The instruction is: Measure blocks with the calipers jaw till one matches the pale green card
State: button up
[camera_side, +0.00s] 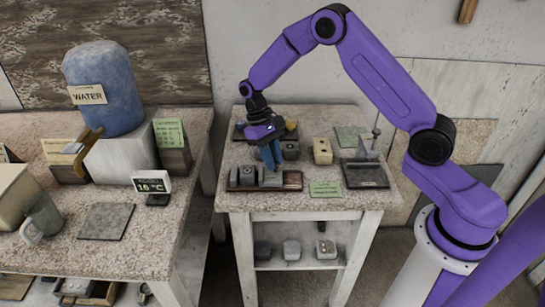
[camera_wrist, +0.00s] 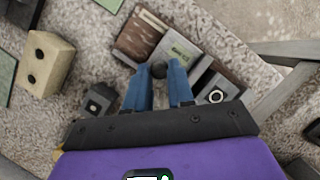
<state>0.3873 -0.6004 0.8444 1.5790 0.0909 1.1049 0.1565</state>
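My gripper (camera_side: 275,160) points down over the small table, its two blue fingers apart. In the wrist view, my gripper (camera_wrist: 159,72) has a dark round knob between or just beyond its fingertips; I see no contact. The knob belongs to what looks like the calipers jaw (camera_side: 246,177), grey parts on a brown wooden base, also in the wrist view (camera_wrist: 183,48). A pale green card (camera_side: 325,189) lies at the table's front.
A cream block with two holes (camera_side: 322,151) stands right of my gripper. A dark plate with an upright post (camera_side: 366,175) is farther right, a green mat (camera_side: 352,136) behind. Several blocks sit on the lower shelf (camera_side: 291,250). A water tank (camera_side: 105,90) stands on the left table.

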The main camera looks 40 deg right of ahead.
aim_at(266, 173)
jog(key=shift+w+a, duration=1.15)
jog(key=shift+a, duration=0.1)
jog(key=o, duration=0.8)
jog(key=shift+d, duration=0.1)
jog(key=shift+r, duration=0.25)
jog(key=shift+v, duration=8.5)
jog(key=shift+s+r, duration=0.1)
jog(key=shift+s, duration=0.05)
